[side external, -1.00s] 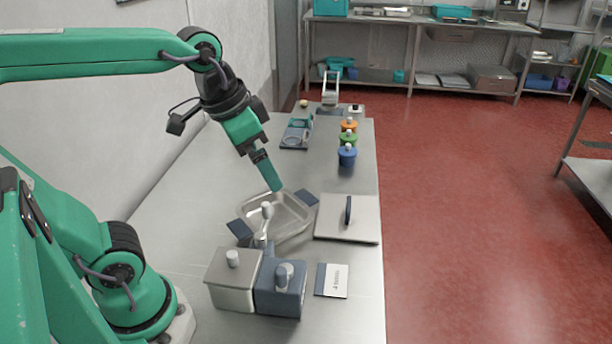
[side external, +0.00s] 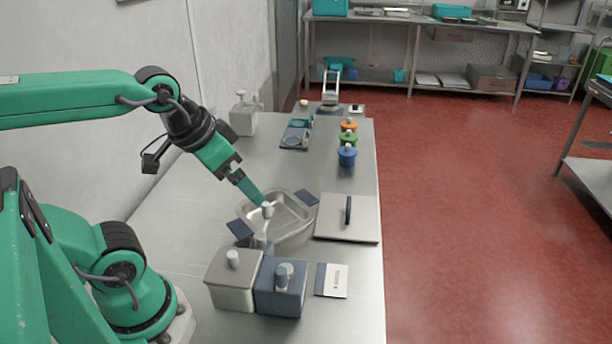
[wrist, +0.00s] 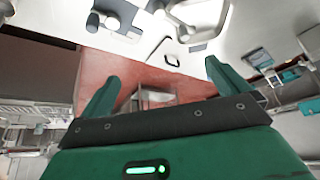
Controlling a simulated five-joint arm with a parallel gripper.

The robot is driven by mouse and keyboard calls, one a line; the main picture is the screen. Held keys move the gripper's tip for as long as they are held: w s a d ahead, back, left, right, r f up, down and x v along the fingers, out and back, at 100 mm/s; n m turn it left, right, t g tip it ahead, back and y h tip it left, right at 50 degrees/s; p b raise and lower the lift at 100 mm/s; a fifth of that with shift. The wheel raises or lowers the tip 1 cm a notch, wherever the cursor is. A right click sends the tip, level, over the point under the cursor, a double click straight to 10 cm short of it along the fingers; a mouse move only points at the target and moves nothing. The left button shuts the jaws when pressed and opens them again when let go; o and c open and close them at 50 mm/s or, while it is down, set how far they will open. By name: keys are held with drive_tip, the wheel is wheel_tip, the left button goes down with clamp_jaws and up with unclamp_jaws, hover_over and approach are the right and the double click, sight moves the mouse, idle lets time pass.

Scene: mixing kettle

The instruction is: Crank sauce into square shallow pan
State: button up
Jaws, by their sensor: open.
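The square shallow pan (side external: 291,222) is grey metal with dark blue side handles and stands on the steel table. A grey and dark blue two-part dispenser (side external: 281,296) stands in front of it. The inside of the pan is partly hidden.
A flat lid (side external: 347,219) with a dark handle lies right of the pan. A labelled card (side external: 332,281) lies beside the dispenser. Blue (side external: 347,157), green (side external: 348,139) and orange (side external: 348,125) pots stand farther back. A pump bottle (side external: 243,121) stands behind my arm.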

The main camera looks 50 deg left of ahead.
drive_tip(key=shift+d, duration=0.1)
drive_tip(key=c, duration=0.9)
drive_tip(key=shift+w+d+f, duration=0.1)
drive_tip(key=shift+d, duration=0.05)
drive_tip(key=c, duration=0.3)
drive_tip(key=shift+w+d+f+n+g, duration=0.1)
drive_tip(key=shift+d+n+g, duration=0.2)
drive_tip(key=shift+n, duration=0.1)
drive_tip(key=shift+c, duration=0.8)
drive_tip(key=n+g, duration=0.5)
drive_tip(key=n, duration=0.2)
hover_over(281, 270)
drive_tip(key=f, duration=0.5)
drive_tip(key=shift+a+f, duration=0.15)
drive_tip(key=shift+a, duration=0.2)
drive_tip(key=shift+d+f+n, duration=0.2)
drive_tip(key=shift+d+n, duration=0.15)
drive_tip(key=shift+n, duration=0.25)
drive_tip(key=shift+f, duration=0.2)
drive_tip(key=shift+f, duration=3.9)
drive_tip(key=shift+f, duration=0.15)
